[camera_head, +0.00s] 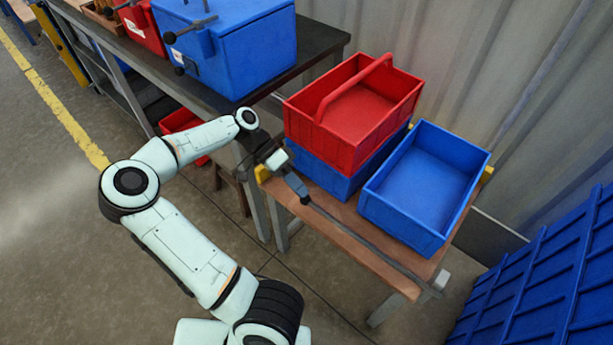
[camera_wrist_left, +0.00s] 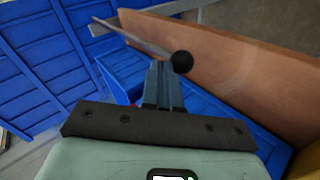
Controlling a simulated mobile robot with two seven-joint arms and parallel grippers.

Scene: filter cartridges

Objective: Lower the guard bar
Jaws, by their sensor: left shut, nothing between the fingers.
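The guard bar (camera_head: 370,245) is a thin grey rod running along the front edge of the wooden-topped stand (camera_head: 345,232). Its far end is at a bracket by the stand's right front corner. In the left wrist view the bar (camera_wrist_left: 135,37) slants up to the left from a black ball knob (camera_wrist_left: 181,62). My left gripper (camera_head: 302,194) is shut and empty at the bar's near left end. In the wrist view its fingers (camera_wrist_left: 165,75) are together just beside the knob; I cannot tell whether they touch it. My right gripper is not in view.
On the stand, a red carrier with a handle (camera_head: 300,128) sits on a blue bin (camera_head: 340,185), beside an empty blue bin (camera_head: 420,190). A dark workbench (camera_head: 320,42) holds a blue box (camera_head: 240,60). A large blue crate (camera_head: 550,285) stands at the lower right.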

